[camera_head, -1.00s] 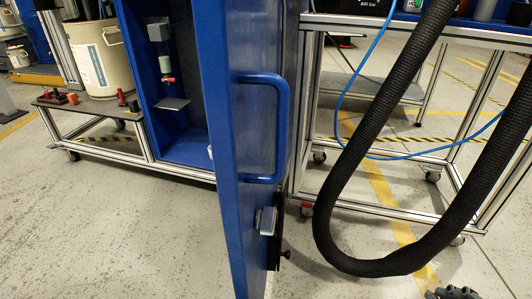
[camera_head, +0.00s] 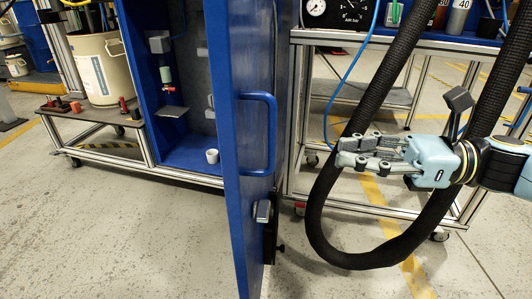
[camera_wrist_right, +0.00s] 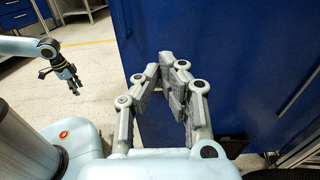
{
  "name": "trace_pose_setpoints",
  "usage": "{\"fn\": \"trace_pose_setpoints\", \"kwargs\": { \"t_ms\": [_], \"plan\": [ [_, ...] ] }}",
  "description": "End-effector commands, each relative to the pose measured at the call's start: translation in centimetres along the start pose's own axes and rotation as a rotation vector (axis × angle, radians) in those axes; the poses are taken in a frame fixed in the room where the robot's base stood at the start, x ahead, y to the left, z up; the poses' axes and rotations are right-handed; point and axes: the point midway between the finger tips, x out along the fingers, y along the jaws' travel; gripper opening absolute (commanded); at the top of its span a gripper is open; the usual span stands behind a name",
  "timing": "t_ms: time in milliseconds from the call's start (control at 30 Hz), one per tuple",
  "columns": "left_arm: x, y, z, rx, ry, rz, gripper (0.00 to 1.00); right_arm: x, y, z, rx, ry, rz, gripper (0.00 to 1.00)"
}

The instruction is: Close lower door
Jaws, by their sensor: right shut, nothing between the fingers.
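The blue lower door (camera_head: 232,200) stands open in the head view, swung out toward me and seen nearly edge-on. Its blue bar handle (camera_head: 272,135) is on the right-hand face, with a small latch (camera_head: 262,211) below. My right gripper (camera_head: 338,152) is shut and empty, right of the handle and apart from it in the picture. In the right wrist view its fingertips (camera_wrist_right: 173,64) lie in front of a blue panel (camera_wrist_right: 225,60); contact cannot be told. My left gripper (camera_wrist_right: 76,87) shows small at the left of the wrist view; its jaw state is unclear.
The open cabinet (camera_head: 185,155) holds a small white cup (camera_head: 212,156). A thick black hose (camera_head: 330,215) loops beside my right gripper, before a metal-framed bench (camera_head: 300,130). A beige bucket (camera_head: 98,70) stands at left. The floor (camera_head: 120,235) at front left is clear.

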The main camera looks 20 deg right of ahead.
Motion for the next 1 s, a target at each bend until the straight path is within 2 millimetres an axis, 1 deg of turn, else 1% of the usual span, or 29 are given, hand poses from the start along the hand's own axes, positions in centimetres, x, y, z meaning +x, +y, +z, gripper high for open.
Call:
{"fn": "trace_pose_setpoints", "kwargs": {
  "t_ms": [67, 300, 400, 500, 600, 700, 1000],
  "plan": [
    [-0.5, 0.3, -0.6, 0.000, 0.018, 0.006, 0.43, 1.6, 0.0, -0.5, 0.001, -0.006, -0.001, 0.00],
    [-2.9, 1.0, -2.8, 0.000, 0.092, 0.025, 0.43, 7.0, -0.1, -0.2, 0.002, -0.011, -0.003, 0.00],
    [-3.6, 1.2, -3.3, 0.000, 0.112, 0.030, 0.43, 8.8, -0.1, -0.1, 0.002, -0.010, -0.004, 0.00],
    [-4.2, 1.4, -3.7, 0.001, 0.128, 0.034, 0.43, 10.3, -0.1, -0.1, 0.002, -0.008, -0.005, 0.00],
    [-4.7, 1.4, -4.0, 0.001, 0.137, 0.036, 0.43, 11.2, -0.1, 0.0, 0.002, -0.007, -0.003, 0.00],
    [-4.9, 1.4, -4.1, 0.001, 0.143, 0.037, 0.43, 11.8, 0.0, 0.0, 0.002, -0.005, -0.003, 0.00],
    [-5.1, 1.5, -4.2, 0.001, 0.146, 0.037, 0.43, 12.0, 0.0, 0.1, 0.002, -0.003, -0.002, 0.00]
  ]
}}
